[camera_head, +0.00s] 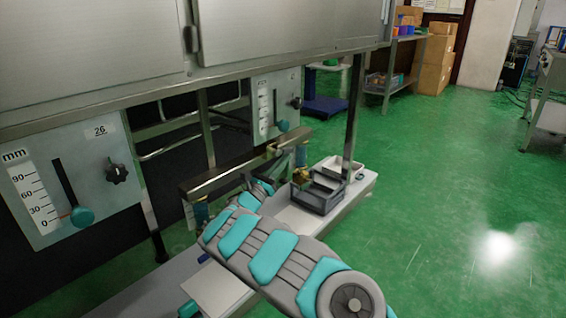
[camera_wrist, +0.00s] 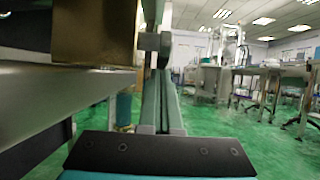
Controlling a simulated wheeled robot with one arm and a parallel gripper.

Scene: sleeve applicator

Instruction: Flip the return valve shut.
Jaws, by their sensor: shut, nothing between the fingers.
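I cannot tell for certain which part is the return valve. A brass-coloured block (camera_wrist: 95,32) fills the upper left of the wrist view, close to the camera, beside a steel rail (camera_wrist: 60,100). In the head view my forearm hides most of the gripper, which is below the bar.
A left gauge panel (camera_head: 92,150) has a scale, a teal slider knob and a black star knob (camera_head: 117,172); a similar panel (camera_head: 276,85) stands farther back. A grey bin (camera_head: 318,198) sits on the pale ledge (camera_head: 352,195). Green floor on the right is open.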

